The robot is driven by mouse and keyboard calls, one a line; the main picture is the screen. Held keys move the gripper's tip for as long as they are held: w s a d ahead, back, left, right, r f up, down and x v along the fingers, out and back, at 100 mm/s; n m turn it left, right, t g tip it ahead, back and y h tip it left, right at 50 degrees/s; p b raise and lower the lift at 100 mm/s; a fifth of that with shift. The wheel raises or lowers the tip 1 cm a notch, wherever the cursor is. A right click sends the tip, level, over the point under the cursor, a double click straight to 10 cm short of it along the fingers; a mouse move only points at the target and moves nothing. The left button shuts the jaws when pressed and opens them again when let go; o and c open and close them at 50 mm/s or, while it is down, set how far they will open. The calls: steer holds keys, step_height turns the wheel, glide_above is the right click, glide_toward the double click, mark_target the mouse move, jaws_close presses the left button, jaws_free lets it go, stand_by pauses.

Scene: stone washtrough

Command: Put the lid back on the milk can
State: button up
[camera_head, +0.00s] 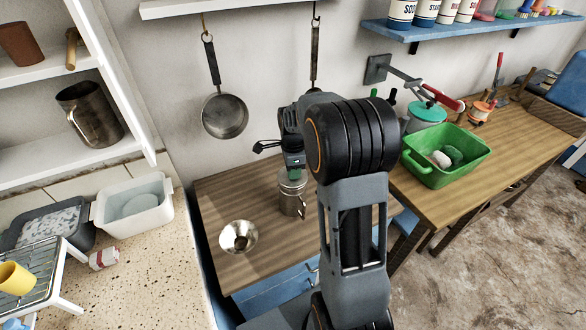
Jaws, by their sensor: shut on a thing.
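The metal milk can (291,201) stands upright on the wooden worktop, partly hidden on its right by my arm. My gripper (294,173) points down right above the can and is shut on the lid (292,181). The lid is small and greyish in this view, at the can's mouth. I cannot tell whether it rests on the rim or is held slightly above it.
A shiny metal bowl or funnel (238,237) stands on the worktop (235,200) at the front left. Pans (224,115) hang on the wall behind. A green basin (446,155) stands on the right bench. A stone counter (150,270) with tubs lies to the left.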

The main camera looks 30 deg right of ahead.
stand_by(0.8)
steer(key=o, duration=1.5)
steer(key=shift+c, duration=0.2)
steer(key=shift+r, duration=0.1)
steer(key=shift+r+p, duration=2.7)
steer(key=shift+r, duration=0.65)
jaws_close()
steer(key=shift+f, duration=0.3)
